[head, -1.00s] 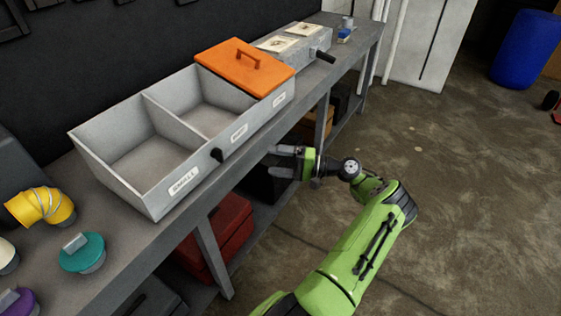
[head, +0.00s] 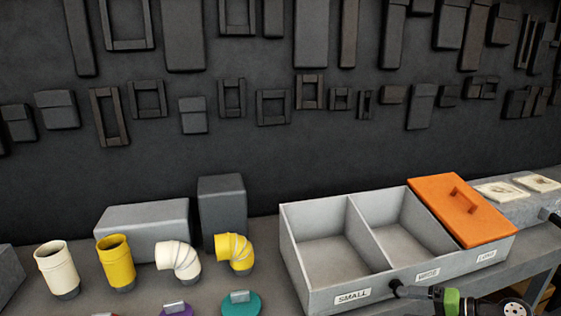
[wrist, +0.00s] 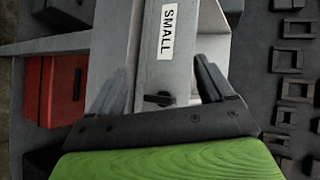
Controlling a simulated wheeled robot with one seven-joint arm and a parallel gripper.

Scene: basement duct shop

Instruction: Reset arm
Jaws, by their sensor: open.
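My gripper (head: 424,294) is at the bottom right of the head view, in front of the grey divided bin (head: 300,262). Its two fingers (wrist: 160,88) are spread open in the wrist view, with nothing held between them. Most of my arm is outside the head view.
The bin's left and middle compartments look empty; an orange lid (head: 462,208) covers the right one. Yellow and cream pipe pieces (head: 116,264) stand left on the bench, with teal (head: 241,304) and purple (head: 176,311) pieces nearer. A red box (wrist: 55,92) sits below.

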